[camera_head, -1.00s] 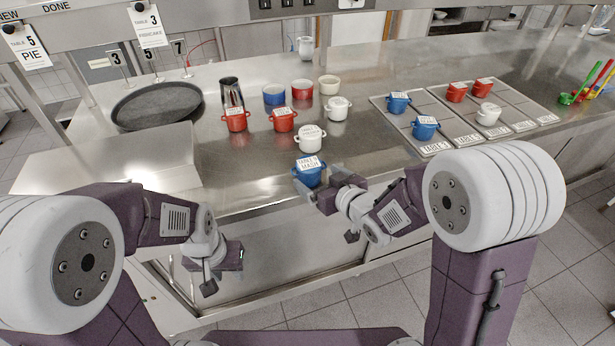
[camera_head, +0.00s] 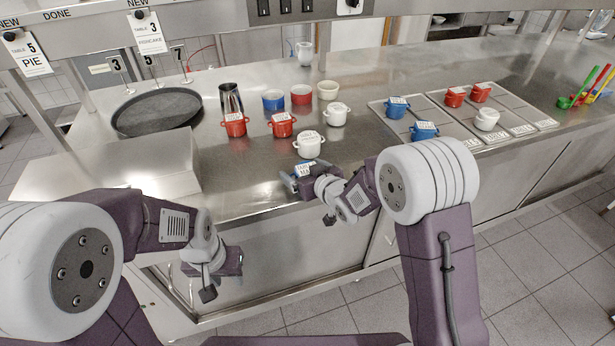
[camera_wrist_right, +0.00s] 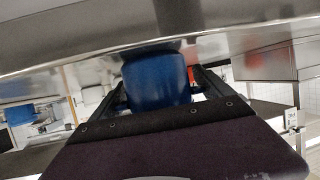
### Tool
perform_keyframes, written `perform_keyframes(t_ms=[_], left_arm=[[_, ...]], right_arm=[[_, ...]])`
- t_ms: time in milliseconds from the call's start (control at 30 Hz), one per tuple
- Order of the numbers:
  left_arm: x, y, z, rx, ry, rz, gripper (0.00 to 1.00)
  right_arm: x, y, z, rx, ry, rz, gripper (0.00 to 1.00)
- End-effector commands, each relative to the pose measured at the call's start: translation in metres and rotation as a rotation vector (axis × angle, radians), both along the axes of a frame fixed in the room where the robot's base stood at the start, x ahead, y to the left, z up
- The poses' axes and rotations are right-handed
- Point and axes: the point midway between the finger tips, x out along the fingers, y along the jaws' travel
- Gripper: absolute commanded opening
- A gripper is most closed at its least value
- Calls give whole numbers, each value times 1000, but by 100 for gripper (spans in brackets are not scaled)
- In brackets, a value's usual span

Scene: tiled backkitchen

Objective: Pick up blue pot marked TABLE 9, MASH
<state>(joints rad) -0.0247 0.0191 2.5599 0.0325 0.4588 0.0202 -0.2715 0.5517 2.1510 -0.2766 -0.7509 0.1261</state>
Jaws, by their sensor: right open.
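The blue pot marked TABLE 9, MASH (camera_head: 305,168) stands near the front edge of the steel counter. Its label and rim are mostly covered by my right gripper in the head view. My right gripper (camera_head: 296,178) is open at the pot, from the front. In the right wrist view, the blue pot (camera_wrist_right: 157,78) sits between the two open fingers; whether they touch it I cannot tell. My left gripper (camera_head: 232,262) hangs in front of the counter, away from the pots, and its jaws are not clear.
A white lidded pot (camera_head: 308,146) stands just behind the blue pot. Red pots (camera_head: 282,126) and another white pot (camera_head: 336,115) stand further back. A tray (camera_head: 462,130) with blue, red and white pots lies at the right. A dark round pan (camera_head: 158,110) is at the left.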

Motion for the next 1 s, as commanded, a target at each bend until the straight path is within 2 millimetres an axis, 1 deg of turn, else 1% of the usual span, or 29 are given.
perform_keyframes(t_ms=[33,67,100,167,200,267,300,333,367,567,667,733,767,867,967,1000], left_arm=[[0,0,0,0,0,0,36],[0,0,0,0,0,0,36],[0,0,0,0,0,0,36],[0,0,0,0,0,0,36],[0,0,0,0,0,0,36],[0,0,0,0,0,0,36],[0,0,0,0,0,0,36],[0,0,0,0,0,0,36],[0,0,0,0,0,0,36],[0,0,0,0,0,0,36],[0,0,2,0,0,0,36],[0,0,4,0,0,0,36],[0,0,5,0,0,0,36],[0,0,12,0,0,0,36],[0,0,23,0,0,0,36],[0,0,29,0,0,0,36]], right_arm=[[0,0,0,0,0,0,90],[0,0,0,0,0,0,85],[0,0,0,0,0,0,74],[0,0,0,0,0,0,57],[0,0,0,0,0,0,46],[0,0,0,0,0,0,29],[0,0,0,0,0,0,18],[0,0,0,0,0,0,10],[0,0,1,1,-2,0,8],[0,0,2,1,-2,0,8],[0,0,8,1,-3,0,8],[0,0,17,2,-6,0,8],[0,0,23,1,-6,1,8],[1,0,51,2,-10,1,8],[1,0,93,3,-13,0,8],[1,0,112,3,-13,0,8]])
